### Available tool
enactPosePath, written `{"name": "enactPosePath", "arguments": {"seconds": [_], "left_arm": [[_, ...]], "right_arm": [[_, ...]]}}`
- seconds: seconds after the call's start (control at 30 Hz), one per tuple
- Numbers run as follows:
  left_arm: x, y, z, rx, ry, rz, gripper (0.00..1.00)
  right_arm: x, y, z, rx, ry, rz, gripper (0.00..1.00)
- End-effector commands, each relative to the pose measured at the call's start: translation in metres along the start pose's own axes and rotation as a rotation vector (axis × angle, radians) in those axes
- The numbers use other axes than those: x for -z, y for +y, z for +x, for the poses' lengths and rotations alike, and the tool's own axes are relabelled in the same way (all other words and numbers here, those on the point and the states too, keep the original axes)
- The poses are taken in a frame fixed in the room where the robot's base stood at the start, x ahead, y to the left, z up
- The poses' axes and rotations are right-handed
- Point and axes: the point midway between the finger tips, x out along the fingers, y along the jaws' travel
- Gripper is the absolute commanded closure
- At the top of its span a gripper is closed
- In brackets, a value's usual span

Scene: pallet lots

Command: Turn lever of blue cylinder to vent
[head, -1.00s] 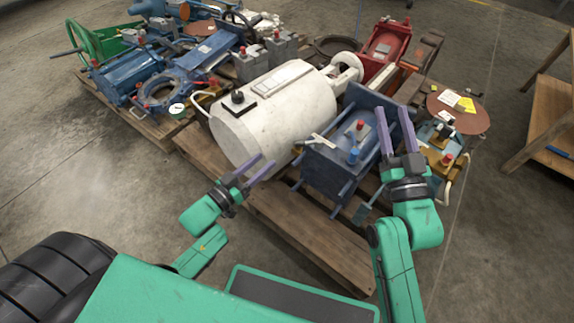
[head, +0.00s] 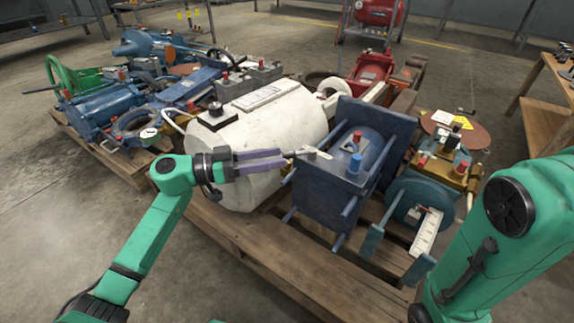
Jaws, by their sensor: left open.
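The blue cylinder (head: 368,147) lies within a dark blue plate frame on the wooden pallet, right of the white tank. A pale lever (head: 318,153) sticks out from its left side, pointing left. My left gripper (head: 284,157) reaches in from the left in front of the white tank. Its purple fingers are open and point right, with their tips close to the lever's left end. I cannot tell whether they touch it or surround it. A red knob and a blue knob stand on the cylinder's top. My right gripper is out of view; only my right arm shows.
The white tank (head: 272,128) stands directly behind my left gripper. A blue-green disc with a white scale (head: 428,232) sits right of the frame. Several blue and green machine parts crowd the pallet's left side. A wooden table (head: 545,105) stands at the right. Floor is clear at front left.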

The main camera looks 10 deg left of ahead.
Motion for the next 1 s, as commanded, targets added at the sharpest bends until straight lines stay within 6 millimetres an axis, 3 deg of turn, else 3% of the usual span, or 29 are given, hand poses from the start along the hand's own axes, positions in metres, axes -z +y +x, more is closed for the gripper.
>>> {"name": "enactPosePath", "arguments": {"seconds": [0.03,0.2,0.47,0.53,0.6,0.63,1.0], "left_arm": [[-0.004,-0.001,0.011,-0.002,0.005,0.004,0.48],[-0.001,0.0,0.035,0.0,0.002,0.002,0.48],[0.001,0.0,0.038,0.0,0.001,-0.001,0.48],[0.001,0.0,0.038,0.0,0.001,0.0,0.67],[0.0,0.0,0.038,0.0,0.001,0.0,0.94],[0.0,0.0,0.038,0.0,0.001,0.0,1.0],[0.0,0.0,0.038,0.0,0.001,0.0,1.0]], "right_arm": [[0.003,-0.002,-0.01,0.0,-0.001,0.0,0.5],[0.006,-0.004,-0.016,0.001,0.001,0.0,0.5],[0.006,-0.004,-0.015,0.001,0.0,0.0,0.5],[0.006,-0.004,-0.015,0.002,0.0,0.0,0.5],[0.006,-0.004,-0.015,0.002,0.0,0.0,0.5],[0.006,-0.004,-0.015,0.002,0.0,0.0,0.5],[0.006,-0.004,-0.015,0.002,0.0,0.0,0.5]]}}
